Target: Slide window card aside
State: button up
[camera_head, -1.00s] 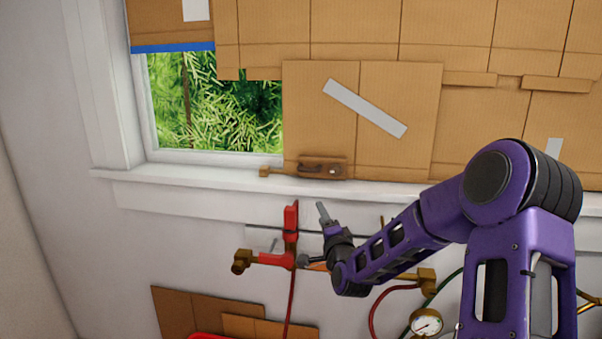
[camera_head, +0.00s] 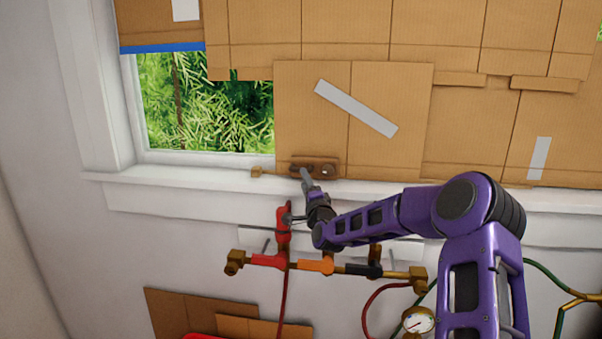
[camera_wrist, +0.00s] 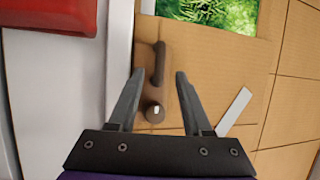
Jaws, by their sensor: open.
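The window card (camera_head: 400,90) is a brown cardboard panel with a slanted grey tape strip, covering the window to the right of an open gap. Its handle (camera_head: 325,170), a brown bar with a round knob, sits at the card's lower left edge; the handle also shows in the wrist view (camera_wrist: 159,65). My gripper (camera_head: 304,170) is at the handle's left part. In the wrist view my gripper (camera_wrist: 159,72) is open, with the handle between its two fingers. I cannot tell if the fingers touch it.
The gap shows green foliage (camera_head: 200,110). A white sill (camera_head: 200,178) runs below the card. Under it is a brass pipe manifold with a red valve (camera_head: 283,225), hoses and a gauge (camera_head: 418,320). Loose cardboard (camera_head: 185,310) leans at the lower left.

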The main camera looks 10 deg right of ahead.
jog(key=shift+x, duration=2.55)
grip_shut()
